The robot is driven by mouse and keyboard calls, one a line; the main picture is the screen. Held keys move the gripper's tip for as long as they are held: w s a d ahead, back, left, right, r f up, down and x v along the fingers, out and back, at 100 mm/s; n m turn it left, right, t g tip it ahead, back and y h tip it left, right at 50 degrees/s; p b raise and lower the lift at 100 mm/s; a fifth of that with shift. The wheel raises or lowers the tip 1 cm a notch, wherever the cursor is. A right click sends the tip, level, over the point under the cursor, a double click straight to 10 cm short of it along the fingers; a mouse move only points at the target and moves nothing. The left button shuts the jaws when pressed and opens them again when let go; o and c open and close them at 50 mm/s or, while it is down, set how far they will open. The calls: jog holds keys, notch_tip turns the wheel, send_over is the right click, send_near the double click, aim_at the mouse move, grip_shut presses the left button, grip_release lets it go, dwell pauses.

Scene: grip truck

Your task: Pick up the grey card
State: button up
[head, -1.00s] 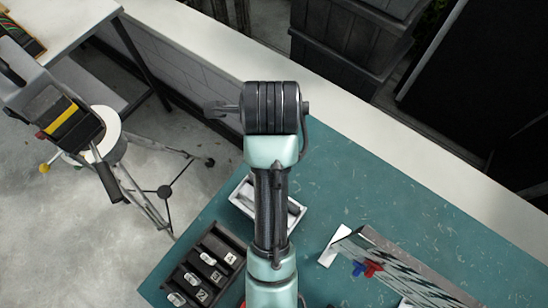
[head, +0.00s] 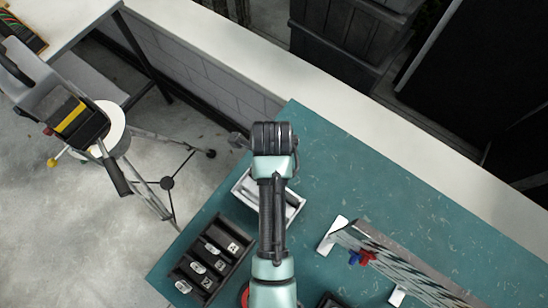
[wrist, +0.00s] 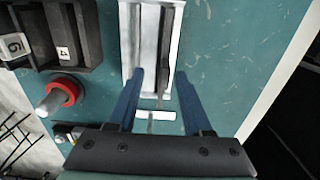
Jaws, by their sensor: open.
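My gripper (wrist: 160,75) is open in the wrist view, with its two blue fingers apart over the near part of a white tray (wrist: 126,42). A flat light grey piece and a long dark strip (wrist: 164,60) lie in the tray. I cannot tell for sure whether the flat grey piece is the grey card. Nothing is visibly held between the fingers. In the head view the white tray (head: 241,190) lies on the teal table, partly hidden by my arm. My gripper is hidden behind my arm there.
A black compartment box (head: 213,262) with number tags stands left of the tray. A metal rack (head: 400,262) with red and blue clips stands to the right. A red ring (wrist: 68,88) on a pale cylinder is near the box. The table's far right is clear.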

jog(key=shift+w+d+f+p, duration=0.1)
jog(key=shift+f+p, duration=0.25)
jog(key=shift+f, duration=0.95)
jog(key=shift+w+d+f+p, duration=0.1)
jog(key=shift+f+p, duration=0.2)
jog(key=shift+f, duration=1)
jog(key=shift+c, duration=0.2)
grip_shut()
